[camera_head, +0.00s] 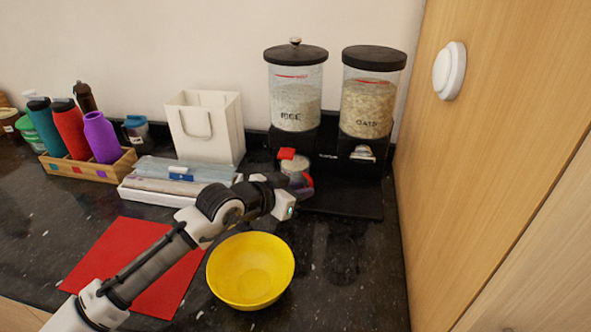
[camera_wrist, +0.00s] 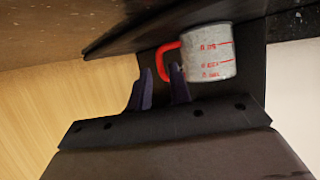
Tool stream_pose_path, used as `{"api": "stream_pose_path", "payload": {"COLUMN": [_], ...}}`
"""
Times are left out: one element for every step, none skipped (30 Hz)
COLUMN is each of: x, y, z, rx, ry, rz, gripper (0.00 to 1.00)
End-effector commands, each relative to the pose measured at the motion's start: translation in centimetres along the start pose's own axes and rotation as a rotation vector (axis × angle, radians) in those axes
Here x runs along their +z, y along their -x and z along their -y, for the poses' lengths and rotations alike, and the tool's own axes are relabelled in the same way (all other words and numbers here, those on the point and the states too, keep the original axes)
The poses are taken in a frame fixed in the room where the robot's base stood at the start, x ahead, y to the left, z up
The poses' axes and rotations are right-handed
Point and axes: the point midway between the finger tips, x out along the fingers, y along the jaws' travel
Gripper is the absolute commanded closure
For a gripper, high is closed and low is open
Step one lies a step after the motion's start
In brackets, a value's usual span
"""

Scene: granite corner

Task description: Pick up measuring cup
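The measuring cup (camera_wrist: 210,55) is grey and see-through with red markings and a red handle (camera_wrist: 165,60). In the head view the cup (camera_head: 296,168) is at the black dispenser base, below the rice container and just beyond my wrist. My gripper (camera_wrist: 160,88) is open, with a gap between its two dark fingers. The handle lies at the fingertips, partly behind the right finger; I cannot tell whether they touch. The cup body is to the right of both fingers. In the head view my wrist hides part of this area and the fingers are hard to make out.
The rice dispenser (camera_head: 295,90) and oats dispenser (camera_head: 369,95) stand behind, beside a wooden panel (camera_head: 480,150) on the right. A yellow bowl (camera_head: 250,271) and red mat (camera_head: 135,265) lie in front. A white bag (camera_head: 205,128) and bottle crate (camera_head: 88,170) are left.

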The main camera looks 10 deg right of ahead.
Motion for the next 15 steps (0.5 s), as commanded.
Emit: {"api": "stream_pose_path", "payload": {"x": [-0.3,-0.2,-0.1,-0.1,-0.1,-0.1,0.0,0.0,0.0,0.0,0.0,0.0,0.0,0.0,0.0], "y": [-0.7,-1.1,-1.5,-1.7,-1.9,-2.0,-2.1,-2.1,-2.1,-2.1,-2.1,-2.1,-2.1,-2.1,-2.1], "z": [0.0,-0.1,0.0,0.0,0.0,0.0,0.0,0.0,0.0,0.0,0.0,0.0,0.0,0.0,0.0], "rx": [0.001,0.002,0.001,0.0,0.0,0.0,-0.001,-0.001,-0.001,-0.001,-0.001,-0.001,-0.001,-0.001,-0.001], "ry": [-0.001,0.0,0.0,0.001,0.001,0.0,0.0,0.0,0.0,0.0,0.0,0.0,0.0,0.001,0.001], "rz": [0.002,0.001,0.002,0.002,0.001,0.0,0.0,-0.001,-0.001,-0.001,-0.001,-0.001,-0.001,-0.001,0.0], "gripper": [0.8,0.8,0.8,0.8,0.8,0.8,0.8,0.8,0.8,0.8,0.8,0.8,0.83,0.87,0.92]}}
